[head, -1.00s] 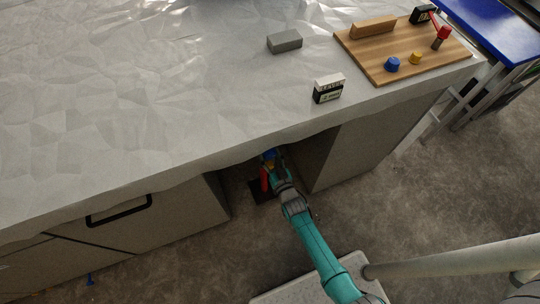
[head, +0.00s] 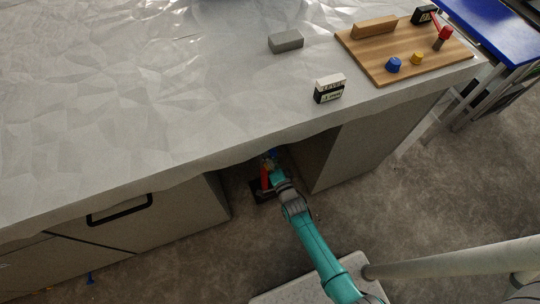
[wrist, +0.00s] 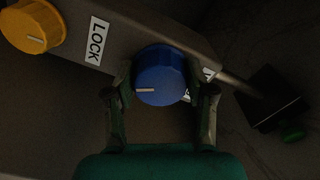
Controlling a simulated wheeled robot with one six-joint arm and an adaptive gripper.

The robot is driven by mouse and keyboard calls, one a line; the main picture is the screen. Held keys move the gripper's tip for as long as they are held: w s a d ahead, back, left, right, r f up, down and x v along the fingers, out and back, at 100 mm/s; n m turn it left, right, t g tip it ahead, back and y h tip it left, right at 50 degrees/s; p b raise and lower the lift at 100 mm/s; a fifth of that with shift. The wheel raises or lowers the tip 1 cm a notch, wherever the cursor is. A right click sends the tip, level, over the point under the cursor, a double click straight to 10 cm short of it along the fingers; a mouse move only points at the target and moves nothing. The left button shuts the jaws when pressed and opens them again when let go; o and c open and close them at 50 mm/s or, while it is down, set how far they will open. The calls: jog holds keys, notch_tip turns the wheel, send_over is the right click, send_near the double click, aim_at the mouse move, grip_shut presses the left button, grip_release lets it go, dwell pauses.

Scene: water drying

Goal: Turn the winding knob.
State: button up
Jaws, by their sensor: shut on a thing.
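A blue round knob (wrist: 160,78) with a pale pointer line sits on a grey panel (wrist: 140,30) in the wrist view. My gripper (wrist: 166,90) has one finger on each side of this knob and is shut on it. The pointer line points left. A white label beside the knob is mostly hidden by it and my right finger. A yellow knob (wrist: 32,27) is at the upper left, next to a label (wrist: 97,41) reading LOCK. In the head view my gripper (head: 272,163) reaches under the overhanging table edge, and the knob there is barely visible.
A rod runs from the panel to a dark block (wrist: 268,98) with a green part at the right. A red piece (head: 265,178) is beside my gripper. Cabinets flank the opening. On the table are a wooden board (head: 385,75), a grey block (head: 286,41) and a small labelled box (head: 329,89).

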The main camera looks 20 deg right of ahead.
jog(key=m, duration=0.5)
jog(key=shift+r, duration=0.1)
jog(key=shift+m, duration=0.4)
jog(key=o, duration=1.2)
jog(key=shift+c, duration=0.2)
jog(key=s, duration=1.2)
